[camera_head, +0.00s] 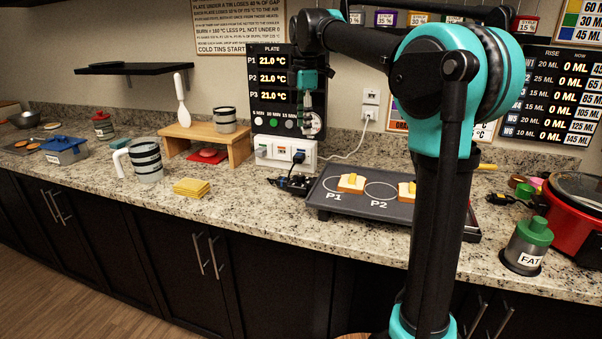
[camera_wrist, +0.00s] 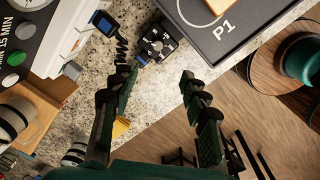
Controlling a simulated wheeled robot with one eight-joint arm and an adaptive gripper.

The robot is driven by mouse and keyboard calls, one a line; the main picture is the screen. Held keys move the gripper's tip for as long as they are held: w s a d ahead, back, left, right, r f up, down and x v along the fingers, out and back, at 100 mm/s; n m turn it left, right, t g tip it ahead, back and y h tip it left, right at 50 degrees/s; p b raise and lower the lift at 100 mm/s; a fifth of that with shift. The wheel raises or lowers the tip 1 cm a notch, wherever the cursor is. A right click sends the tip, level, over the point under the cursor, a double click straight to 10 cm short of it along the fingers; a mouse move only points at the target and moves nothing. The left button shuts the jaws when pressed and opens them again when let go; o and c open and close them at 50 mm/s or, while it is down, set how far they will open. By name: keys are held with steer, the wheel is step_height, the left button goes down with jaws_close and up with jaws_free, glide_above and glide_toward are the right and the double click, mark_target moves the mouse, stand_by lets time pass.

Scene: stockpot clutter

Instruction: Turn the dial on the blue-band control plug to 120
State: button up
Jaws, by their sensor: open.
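A small black control plug (camera_wrist: 155,42) with a dial on top lies on the granite counter in the wrist view, beside the dark plate marked P1. In the head view the plug (camera_head: 294,184) is a small dark shape left of the plate.
The grey plate (camera_head: 345,208) carries bread-like pieces on P1 and P2. A white outlet box (camera_head: 283,153) stands behind the plug. A small device with a blue screen (camera_wrist: 103,21) and coiled cord lies near it. A wooden stand (camera_head: 238,148) and yellow stack (camera_head: 191,187) are left.

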mark_target(301, 175)
steer(key=f, duration=1.1)
steer(key=w+a+f, duration=0.1)
steer(key=f, duration=0.5)
steer(key=shift+f, duration=0.15)
steer(key=shift+c, duration=0.2)
jaws_close()
